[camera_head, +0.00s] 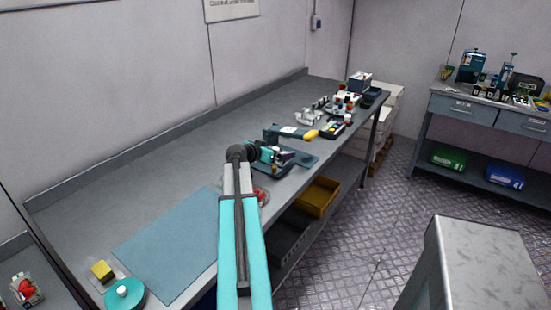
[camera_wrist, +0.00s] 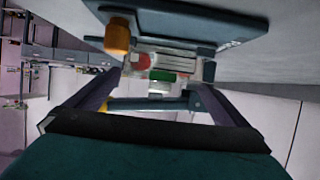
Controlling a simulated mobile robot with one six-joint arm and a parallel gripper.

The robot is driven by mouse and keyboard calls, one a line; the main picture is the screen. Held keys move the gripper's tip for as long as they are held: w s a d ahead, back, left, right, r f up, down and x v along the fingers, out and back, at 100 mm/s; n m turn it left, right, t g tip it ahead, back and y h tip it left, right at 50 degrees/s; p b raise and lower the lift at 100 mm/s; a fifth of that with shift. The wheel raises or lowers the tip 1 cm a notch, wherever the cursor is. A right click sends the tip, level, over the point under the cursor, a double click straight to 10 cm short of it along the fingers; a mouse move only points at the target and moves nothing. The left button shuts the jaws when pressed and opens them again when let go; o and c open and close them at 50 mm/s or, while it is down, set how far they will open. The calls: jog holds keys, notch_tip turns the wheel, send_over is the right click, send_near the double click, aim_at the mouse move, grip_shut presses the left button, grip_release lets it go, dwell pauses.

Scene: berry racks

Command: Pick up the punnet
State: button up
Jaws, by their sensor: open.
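A clear punnet with red fruit (camera_head: 25,288) stands on a lower surface at the left edge in the head view. Another clear item with red in it (camera_head: 263,195) shows at the bench's front edge, partly hidden behind my arm; I cannot tell if it is a punnet. My gripper (camera_head: 284,157) is over the bench beside a dark blue tray (camera_head: 304,159), its fingers hard to make out. In the wrist view my gripper (camera_wrist: 158,88) is open, and pale items with red and green patches show beyond the fingers; no punnet is clear there.
A yellow bin (camera_head: 318,197) sits below. A grey block (camera_head: 480,265) stands at right.

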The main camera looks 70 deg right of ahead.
jog(key=c, duration=1.2)
jog(key=shift+r, duration=0.15)
jog(key=shift+r+b, duration=0.65)
jog(key=shift+r, duration=1)
jog(key=s+a+b, duration=0.1)
jog(key=a, duration=0.3)
jog(key=s+a+b, duration=0.1)
jog(key=a+b, duration=0.1)
jog(key=a, duration=0.2)
jog(key=s+a+r+b, duration=0.1)
jog(key=a+b, duration=0.1)
jog(key=a, duration=0.3)
jog(key=shift+s+a, duration=0.1)
jog(key=shift+s, duration=0.1)
jog(key=shift+b, duration=0.35)
